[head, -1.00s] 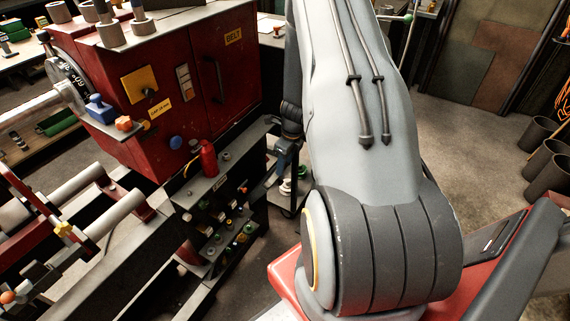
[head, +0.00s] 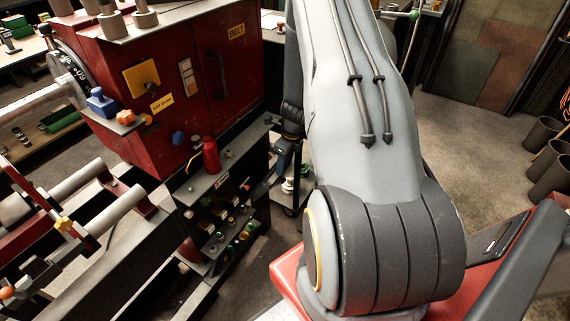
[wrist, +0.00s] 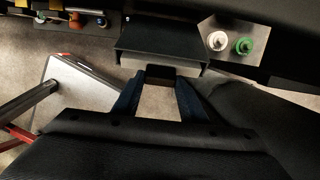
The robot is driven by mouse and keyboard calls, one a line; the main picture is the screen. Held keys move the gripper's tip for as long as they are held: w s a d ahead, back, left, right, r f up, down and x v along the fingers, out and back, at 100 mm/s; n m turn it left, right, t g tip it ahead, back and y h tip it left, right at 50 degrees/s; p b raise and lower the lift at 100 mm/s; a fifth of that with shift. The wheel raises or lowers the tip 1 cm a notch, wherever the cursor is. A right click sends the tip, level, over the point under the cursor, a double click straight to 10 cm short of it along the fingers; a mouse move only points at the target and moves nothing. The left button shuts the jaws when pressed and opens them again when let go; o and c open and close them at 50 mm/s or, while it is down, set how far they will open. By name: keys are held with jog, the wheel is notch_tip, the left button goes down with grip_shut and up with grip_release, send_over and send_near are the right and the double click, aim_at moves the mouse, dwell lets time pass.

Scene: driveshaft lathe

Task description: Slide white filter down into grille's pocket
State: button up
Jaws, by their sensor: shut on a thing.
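In the wrist view my gripper (wrist: 160,76) has its two blue fingers closing on a small dark piece at the lower edge of a dark box-like part. A pale strip (wrist: 133,64) shows along that lower edge; it may be the white filter, but most of it is hidden. The dark box (wrist: 158,38) may be the grille; I cannot tell whether the pale strip is inside it or only beside it. In the head view my arm hides most of this area, and no pocket can be made out.
A white knob (wrist: 217,41) and a green knob (wrist: 243,46) sit to the right of the box. The red lathe housing (head: 150,90) and a dark panel with several coloured knobs (head: 225,225) stand left of my arm. A red bottle (head: 211,156) stands above the panel.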

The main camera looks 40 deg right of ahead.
jog(key=shift+w+a+f+b, duration=0.15)
jog(key=shift+w+f+b, duration=0.2)
jog(key=shift+f, duration=0.25)
jog(key=shift+w+a+f+b, duration=0.1)
jog(key=shift+w+f+b, duration=0.2)
jog(key=shift+f, duration=0.25)
jog(key=o, duration=1.5)
jog(key=shift+c, duration=0.2)
jog(key=shift+r, duration=0.1)
jog(key=r, duration=0.4)
jog(key=s+r, duration=0.1)
jog(key=r, duration=0.2)
jog(key=shift+d, duration=0.2)
jog(key=shift+s+r, duration=0.1)
jog(key=shift+r, duration=0.15)
